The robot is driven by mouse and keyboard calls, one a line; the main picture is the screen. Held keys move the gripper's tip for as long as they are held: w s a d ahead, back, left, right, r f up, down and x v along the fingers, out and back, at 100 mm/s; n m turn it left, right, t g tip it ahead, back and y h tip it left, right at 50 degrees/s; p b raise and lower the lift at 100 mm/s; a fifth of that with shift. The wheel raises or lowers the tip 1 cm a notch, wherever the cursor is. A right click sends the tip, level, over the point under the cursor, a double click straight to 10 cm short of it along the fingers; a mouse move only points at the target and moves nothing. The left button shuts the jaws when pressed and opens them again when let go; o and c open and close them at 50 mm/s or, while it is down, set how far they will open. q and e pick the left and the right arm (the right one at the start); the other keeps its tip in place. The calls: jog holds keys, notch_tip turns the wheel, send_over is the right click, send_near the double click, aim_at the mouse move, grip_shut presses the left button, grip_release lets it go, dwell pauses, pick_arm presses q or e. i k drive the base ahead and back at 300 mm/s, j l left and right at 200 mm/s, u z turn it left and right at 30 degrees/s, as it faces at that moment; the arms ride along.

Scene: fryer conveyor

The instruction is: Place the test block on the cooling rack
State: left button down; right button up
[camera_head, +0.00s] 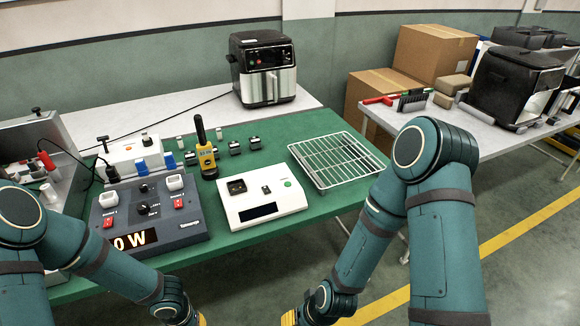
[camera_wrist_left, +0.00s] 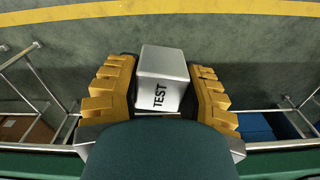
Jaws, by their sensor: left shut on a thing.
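The test block (camera_wrist_left: 162,66) is a silver cube marked "TEST" and shows in the left wrist view. My left gripper (camera_wrist_left: 160,88) is shut on it, with yellow fingers on both sides. The block is held above the floor, beyond the table edge. In the head view, only a yellow bit of my left gripper (camera_head: 201,319) shows at the bottom edge and the block is out of sight. The cooling rack (camera_head: 337,160) is an empty wire grid on the right of the green mat. My right gripper (camera_head: 290,317) is mostly cut off at the bottom, so its opening is hidden.
A white device (camera_head: 262,198) stands left of the rack, nearer the front edge. A dark power panel (camera_head: 150,215) reading "0 W" and a yellow handheld meter (camera_head: 205,155) are further left. An air fryer (camera_head: 263,70) stands behind. My right forearm is near the rack's front right corner.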

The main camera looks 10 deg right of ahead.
aim_at(335, 156)
jog(key=i+l+z, duration=0.1)
jog(key=l, duration=0.3)
jog(key=i+l+z, duration=0.1)
jog(key=l, duration=0.3)
jog(key=i+l+z, duration=0.1)
jog(key=l, duration=0.3)
jog(key=i+l+z, duration=0.1)
jog(key=i+l, duration=0.15)
jog(key=l, duration=0.15)
